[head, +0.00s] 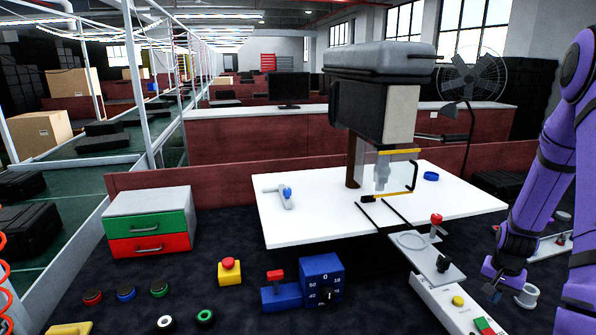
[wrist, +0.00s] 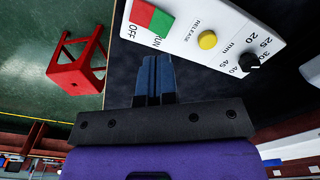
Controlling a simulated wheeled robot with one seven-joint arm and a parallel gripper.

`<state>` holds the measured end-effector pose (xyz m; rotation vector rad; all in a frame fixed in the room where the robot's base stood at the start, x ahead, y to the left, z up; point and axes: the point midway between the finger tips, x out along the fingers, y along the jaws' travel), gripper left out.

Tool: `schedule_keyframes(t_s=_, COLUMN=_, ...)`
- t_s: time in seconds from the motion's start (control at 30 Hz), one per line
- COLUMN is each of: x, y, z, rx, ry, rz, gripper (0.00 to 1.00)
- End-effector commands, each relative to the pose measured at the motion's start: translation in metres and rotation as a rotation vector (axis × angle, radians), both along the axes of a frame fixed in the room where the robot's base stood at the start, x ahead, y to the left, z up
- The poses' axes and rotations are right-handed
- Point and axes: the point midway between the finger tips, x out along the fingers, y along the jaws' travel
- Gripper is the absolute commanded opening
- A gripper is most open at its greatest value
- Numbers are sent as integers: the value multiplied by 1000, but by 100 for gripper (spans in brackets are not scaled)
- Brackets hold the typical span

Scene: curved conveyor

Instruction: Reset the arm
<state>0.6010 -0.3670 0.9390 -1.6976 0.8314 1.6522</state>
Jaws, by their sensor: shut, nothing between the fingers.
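My purple arm reaches down at the right of the head view. My gripper (head: 493,294) is small there, beside the white control panel (head: 437,300) and left of a white mug-like piece (head: 528,296). In the wrist view my gripper's two dark fingers (wrist: 156,62) lie together, shut with nothing between them. They point toward the dark surface beside the panel, apart from it as far as I can tell.
The wrist view shows a red-green OFF/RUN switch (wrist: 151,18), a yellow RELEASE button (wrist: 207,40), a black dial (wrist: 249,63) and a red stool (wrist: 80,62). In the head view a white table (head: 320,225) carries a dark-headed machine (head: 375,105). Drawers (head: 149,224) stand left.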

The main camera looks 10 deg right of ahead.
Motion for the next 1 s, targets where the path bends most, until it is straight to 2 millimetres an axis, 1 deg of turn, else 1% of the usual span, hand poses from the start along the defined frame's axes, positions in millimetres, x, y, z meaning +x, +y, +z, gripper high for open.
schedule_keyframes(t_s=0.03, x=7, y=8, z=20, rx=-13, ry=-16, rz=27, gripper=0)
schedule_keyframes(t_s=0.2, x=21, y=40, z=83, rx=-42, ry=-51, rz=124, gripper=0)
schedule_keyframes(t_s=0.3, x=25, y=60, z=118, rx=-58, ry=-73, rz=182, gripper=0)
schedule_keyframes(t_s=0.47, x=24, y=96, z=170, rx=-82, ry=-110, rz=272, gripper=0)
schedule_keyframes(t_s=0.6, x=16, y=128, z=212, rx=-103, ry=-144, rz=352, gripper=0)
schedule_keyframes(t_s=0.77, x=-1, y=164, z=255, rx=-124, ry=-182, rz=442, gripper=0)
schedule_keyframes(t_s=0.9, x=-21, y=194, z=288, rx=-141, ry=-218, rz=520, gripper=0)
schedule_keyframes(t_s=1.0, x=-38, y=214, z=309, rx=-152, ry=-244, rz=575, gripper=0)
